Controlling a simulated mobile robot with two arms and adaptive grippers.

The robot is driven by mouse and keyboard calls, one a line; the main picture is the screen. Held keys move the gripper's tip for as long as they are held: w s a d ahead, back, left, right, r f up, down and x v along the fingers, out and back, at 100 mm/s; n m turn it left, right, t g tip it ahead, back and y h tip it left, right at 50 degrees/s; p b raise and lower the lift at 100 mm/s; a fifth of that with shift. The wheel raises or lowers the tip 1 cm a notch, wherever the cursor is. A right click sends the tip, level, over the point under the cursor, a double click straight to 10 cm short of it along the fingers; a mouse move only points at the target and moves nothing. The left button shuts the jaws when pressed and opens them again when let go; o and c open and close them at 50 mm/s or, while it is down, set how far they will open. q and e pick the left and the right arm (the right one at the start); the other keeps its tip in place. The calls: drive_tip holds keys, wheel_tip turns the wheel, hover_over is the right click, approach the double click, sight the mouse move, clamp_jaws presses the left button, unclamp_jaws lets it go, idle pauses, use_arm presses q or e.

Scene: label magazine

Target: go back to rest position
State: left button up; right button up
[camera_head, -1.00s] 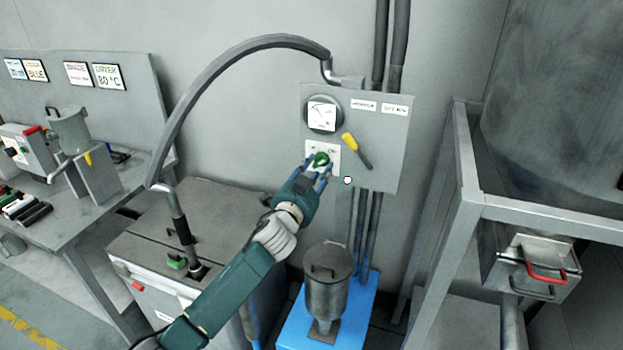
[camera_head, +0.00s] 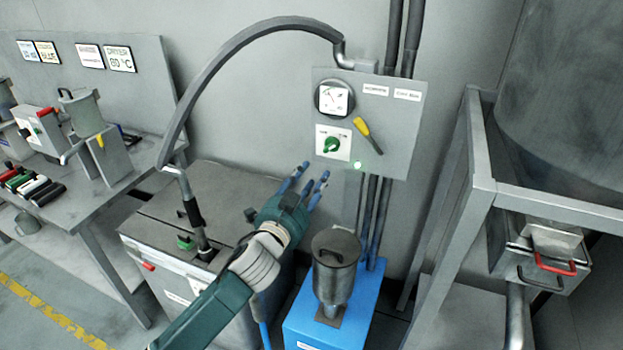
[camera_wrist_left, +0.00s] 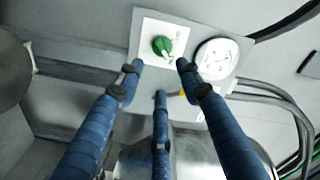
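My left gripper (camera_head: 307,183) is in the middle of the head view, in front of the wall and below and left of the control panel (camera_head: 400,135). Its blue fingers are spread open and empty, and apart from the panel. The green rotary switch (camera_head: 331,145) sits on a white plate on the panel. In the left wrist view the green switch (camera_wrist_left: 163,46) lies beyond the open fingers (camera_wrist_left: 160,80), beside the round gauge (camera_wrist_left: 216,60). A small green light (camera_head: 358,166) glows at the panel's lower edge. My right gripper is not in view.
A grey cabinet (camera_head: 235,180) with a curved hose stands behind my left arm. A blue stand (camera_head: 355,300) carries a metal canister (camera_head: 335,270) right of the arm. A metal frame (camera_head: 480,190) stands at right. A workbench (camera_head: 100,190) with tools is at left.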

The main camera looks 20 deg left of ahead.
use_arm(q)
drive_tip(key=s+a+f+n+g+y, duration=0.15)
drive_tip(key=s+f+n+g, duration=0.45)
drive_tip(key=s+f, duration=0.95)
drive_tip(key=s+d+f+n+g, duration=0.1)
drive_tip(key=s+f+g, duration=0.2)
drive_tip(key=s, duration=0.5)
drive_tip(key=s+d+f+g+h, duration=0.1)
drive_tip(key=s+d+f+g, duration=0.15)
drive_tip(key=s, duration=0.55)
drive_tip(key=s+f+n+g, duration=0.1)
drive_tip(key=s+f+g, duration=0.2)
drive_tip(key=s, duration=0.5)
wheel_tip(320, 180, down, 29)
drive_tip(key=s+g+b, duration=0.1)
drive_tip(key=s+b, duration=0.1)
drive_tip(key=s+a+f+g, duration=0.1)
drive_tip(key=s+a+f, duration=0.1)
drive_tip(key=s+f, duration=1.4)
drive_tip(key=shift+s+a+f+m+b, duration=0.2)
drive_tip(key=shift+a+f+m+b, duration=0.1)
drive_tip(key=shift+a+m+b, duration=0.15)
